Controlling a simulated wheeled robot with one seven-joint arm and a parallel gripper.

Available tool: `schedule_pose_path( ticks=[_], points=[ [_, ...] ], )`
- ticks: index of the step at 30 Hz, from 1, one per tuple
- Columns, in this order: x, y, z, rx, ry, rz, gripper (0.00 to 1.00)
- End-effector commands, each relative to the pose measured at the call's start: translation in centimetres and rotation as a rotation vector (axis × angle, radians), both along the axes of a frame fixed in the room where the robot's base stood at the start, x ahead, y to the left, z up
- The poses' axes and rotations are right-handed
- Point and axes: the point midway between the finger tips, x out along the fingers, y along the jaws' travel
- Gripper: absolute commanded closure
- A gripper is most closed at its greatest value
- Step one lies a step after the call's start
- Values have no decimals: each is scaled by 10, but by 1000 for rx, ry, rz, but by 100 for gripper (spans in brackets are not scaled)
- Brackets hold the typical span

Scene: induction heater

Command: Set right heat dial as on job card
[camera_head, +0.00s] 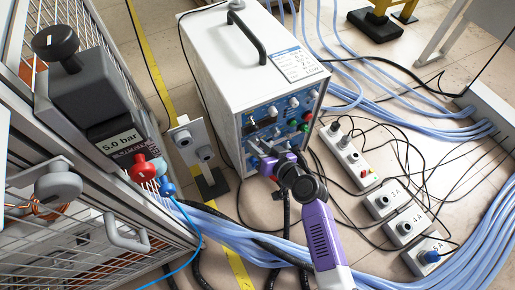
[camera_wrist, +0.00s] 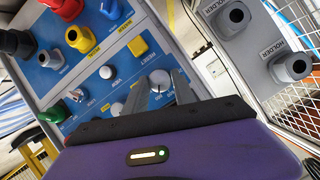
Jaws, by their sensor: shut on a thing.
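The induction heater is a white box (camera_head: 225,60) with a blue front panel (camera_head: 282,117). My gripper (camera_head: 268,160) is at the lower part of that panel, and its jaws hide what they hold there. In the wrist view my gripper (camera_wrist: 168,88) has its two fingers on either side of a white dial (camera_wrist: 160,78), shut on it. The dial's pointer and scale are too small to read. Whether it is the right heat dial I cannot tell. A card (camera_head: 298,65) with a blue header lies on the heater's top; its small text is unreadable.
Other white knobs (camera_wrist: 117,109), a yellow square (camera_wrist: 138,46) and coloured connectors (camera_wrist: 80,39) sit close to the fingers. A grey holder plate (camera_head: 190,143) stands left of the heater. A cage with a 5.0 bar gauge (camera_head: 118,142) is further left. Blue hoses (camera_head: 270,245) cross the floor.

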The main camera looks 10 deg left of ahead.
Motion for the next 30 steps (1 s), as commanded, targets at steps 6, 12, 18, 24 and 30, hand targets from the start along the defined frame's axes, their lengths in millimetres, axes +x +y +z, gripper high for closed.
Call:
schedule_pose_path(
  ticks=[6, 12, 18, 24, 30],
  points=[
    [1, -1, -1, 47, 32, -1, 100],
    [1, -1, 0, 60, 41, -2, 100],
    [1, -1, 0, 60, 41, -1, 100],
    [1, -1, 0, 59, 40, -1, 47],
    [0, -1, 0, 59, 40, -1, 47]
  ],
)
